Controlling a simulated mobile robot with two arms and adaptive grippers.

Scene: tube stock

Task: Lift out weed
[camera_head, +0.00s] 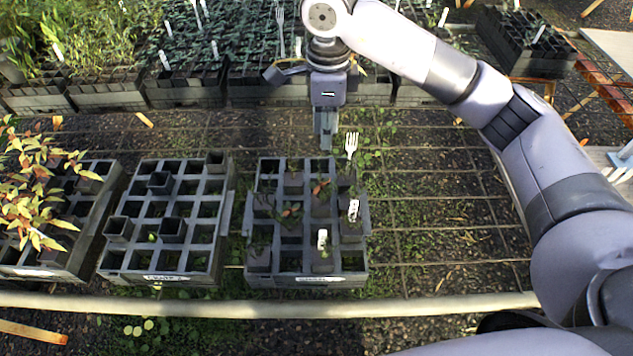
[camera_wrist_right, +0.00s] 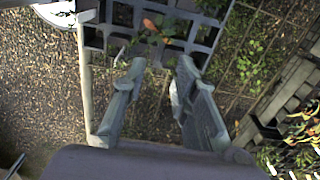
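The middle tray (camera_head: 307,280) is a dark grey crate of square cells. Several cells hold small pots with green and reddish seedlings, and some cells look empty. A plant with an orange-red leaf (camera_head: 320,188) stands among them; I cannot tell which plant is the weed. My right gripper (camera_head: 326,143) points down above the far edge of this tray. In the right wrist view its two fingers (camera_wrist_right: 162,64) are spread apart with nothing visibly gripped. A plant with an orange leaf (camera_wrist_right: 160,32) shows beyond the fingertips, apart from them. My left gripper is not in view.
Full seedling trays line the back. The mesh ground at right is clear.

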